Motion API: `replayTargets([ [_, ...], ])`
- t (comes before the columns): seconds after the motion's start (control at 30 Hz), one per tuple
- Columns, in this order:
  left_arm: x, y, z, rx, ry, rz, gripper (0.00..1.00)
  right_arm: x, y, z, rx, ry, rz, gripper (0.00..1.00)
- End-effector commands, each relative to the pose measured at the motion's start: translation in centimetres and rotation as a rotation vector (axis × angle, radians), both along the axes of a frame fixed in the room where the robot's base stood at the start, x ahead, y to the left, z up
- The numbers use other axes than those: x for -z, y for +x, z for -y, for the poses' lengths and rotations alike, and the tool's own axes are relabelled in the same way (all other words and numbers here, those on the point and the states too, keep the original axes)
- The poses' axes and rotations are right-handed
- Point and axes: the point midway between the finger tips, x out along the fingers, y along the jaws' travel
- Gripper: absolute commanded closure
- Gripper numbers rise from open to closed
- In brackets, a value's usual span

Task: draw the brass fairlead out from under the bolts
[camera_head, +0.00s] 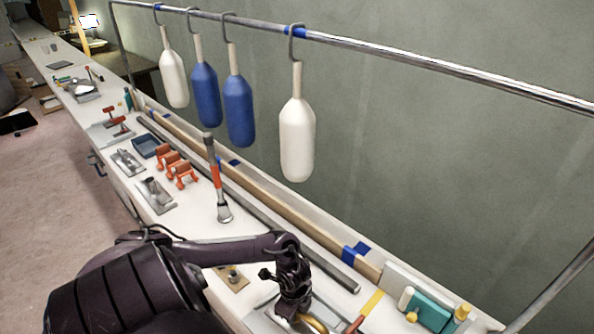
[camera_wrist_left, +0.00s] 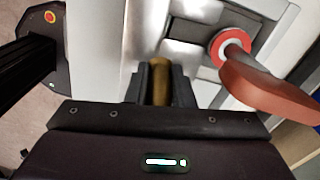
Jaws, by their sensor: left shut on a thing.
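My left gripper (camera_head: 297,308) is low over the bench at the bottom of the head view. In the left wrist view its two dark fingers (camera_wrist_left: 162,85) are shut on the brass fairlead (camera_wrist_left: 158,78). A curved golden part of the fairlead (camera_head: 316,323) also shows beside the gripper in the head view, cut by the bottom edge. Grey metal plates (camera_wrist_left: 185,50) lie just beyond the fingertips. I cannot make out the bolts, and the fingers hide part of the fairlead. My right gripper is not in view.
A red handle (camera_wrist_left: 265,88) with a red ring rises right of the fingers in the wrist view. A teal box (camera_head: 430,312) and small bottles stand right on the bench. A long grey bar (camera_head: 300,250) lies behind. White and blue fenders (camera_head: 297,135) hang from a rail.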

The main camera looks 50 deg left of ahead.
Motion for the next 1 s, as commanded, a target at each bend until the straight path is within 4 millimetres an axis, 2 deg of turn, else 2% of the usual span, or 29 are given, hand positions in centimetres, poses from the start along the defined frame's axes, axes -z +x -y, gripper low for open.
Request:
replayTargets([
  [1.0, -0.2, -4.0, 0.5, 0.002, -0.001, 0.0, 1.0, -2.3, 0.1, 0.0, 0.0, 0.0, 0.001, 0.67],
])
